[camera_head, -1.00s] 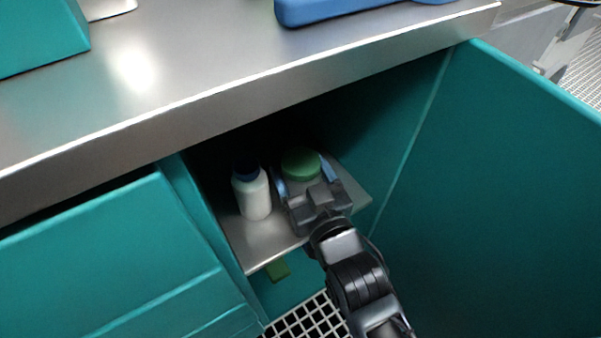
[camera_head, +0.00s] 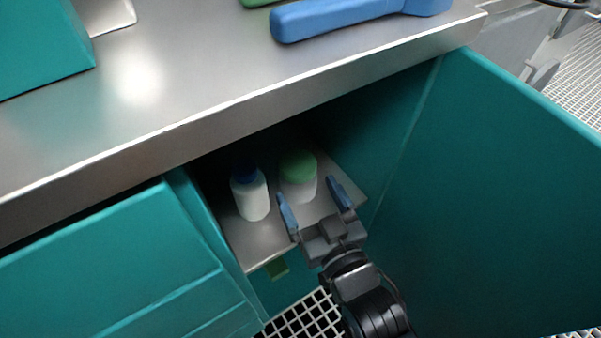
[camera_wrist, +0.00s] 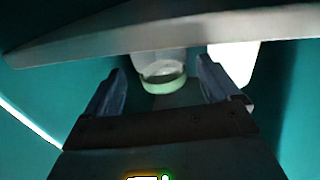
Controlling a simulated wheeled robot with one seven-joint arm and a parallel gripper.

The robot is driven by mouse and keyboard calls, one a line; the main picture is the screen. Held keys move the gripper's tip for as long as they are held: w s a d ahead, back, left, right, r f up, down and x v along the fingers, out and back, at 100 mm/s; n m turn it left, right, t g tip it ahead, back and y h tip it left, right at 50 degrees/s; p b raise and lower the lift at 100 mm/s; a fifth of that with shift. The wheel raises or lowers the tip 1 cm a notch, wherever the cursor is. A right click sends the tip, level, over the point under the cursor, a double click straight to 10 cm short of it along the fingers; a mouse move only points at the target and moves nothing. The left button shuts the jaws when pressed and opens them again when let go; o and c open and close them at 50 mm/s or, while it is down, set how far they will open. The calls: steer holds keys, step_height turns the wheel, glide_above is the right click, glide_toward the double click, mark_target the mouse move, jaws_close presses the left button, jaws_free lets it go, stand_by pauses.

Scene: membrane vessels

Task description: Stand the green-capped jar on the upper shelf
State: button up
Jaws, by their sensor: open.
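The green-capped jar (camera_head: 298,167) has a pale body and stands upright on the metal shelf (camera_head: 262,240) inside the open cabinet. My gripper (camera_head: 308,192) is open and empty in front of the jar, with its blue fingers pointing toward it and a gap between. In the wrist view, which looks upside down, the jar (camera_wrist: 162,75) shows between and beyond the fingertips (camera_wrist: 160,68), its green rim lowest. The back of the shelf is dark.
A white bottle with a blue cap (camera_head: 250,197) stands on the shelf just left of the jar. The cabinet's open door (camera_head: 500,200) is at the right, the steel counter (camera_head: 200,85) above. A blue tool lies on the counter.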

steer(key=p+v, duration=0.1)
steer(key=v, duration=0.5)
steer(key=shift+s+d, duration=0.15)
steer(key=s+d+m+h, duration=0.3)
steer(key=s+d+h, duration=0.1)
steer(key=s+d, duration=0.95)
steer(key=s+d+r+m+h, duration=0.1)
steer(key=s+d+r, duration=0.1)
steer(key=s+r, duration=0.2)
steer(key=s+d+r+g+h, duration=0.1)
steer(key=s+r, duration=0.3)
steer(key=s, duration=0.4)
steer(key=shift+s+d+m+g+h, duration=0.3)
steer(key=shift+s+d+m+h, duration=0.1)
steer(key=shift+d+h, duration=0.25)
